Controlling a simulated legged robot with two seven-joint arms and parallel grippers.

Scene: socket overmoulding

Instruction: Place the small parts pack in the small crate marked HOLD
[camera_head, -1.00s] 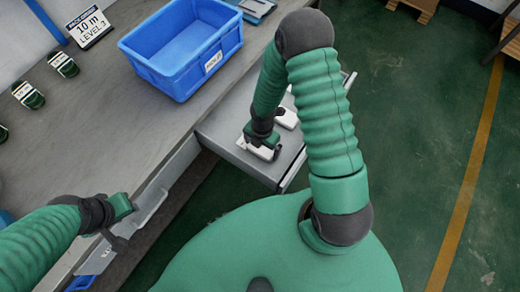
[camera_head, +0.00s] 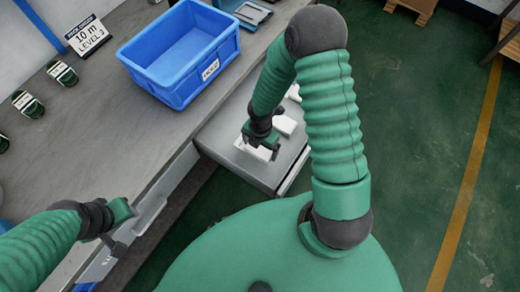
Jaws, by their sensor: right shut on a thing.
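The blue crate (camera_head: 150,78) stands on the bench at upper left; the small label (camera_head: 210,69) on its side appears to read HOLD. My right gripper (camera_head: 262,145) reaches down over an open grey drawer (camera_head: 225,140) and is shut on a white pack (camera_head: 257,153), partly hidden beneath the gripper. Whether the pack is clear of the drawer floor I cannot tell. Another white pack (camera_head: 285,125) lies just behind it. My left gripper (camera_head: 122,212) is at the bench's front edge beside a grey pull; its fingers are too unclear to tell open from shut.
The grey bench top (camera_head: 90,150) is bare in its middle. Several dark green-and-white items (camera_head: 62,73) and a "10 m LEVEL 3" sign (camera_head: 88,35) stand at its left. A blue-grey object (camera_head: 246,13) lies behind the crate. Green floor (camera_head: 420,130) is clear at right.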

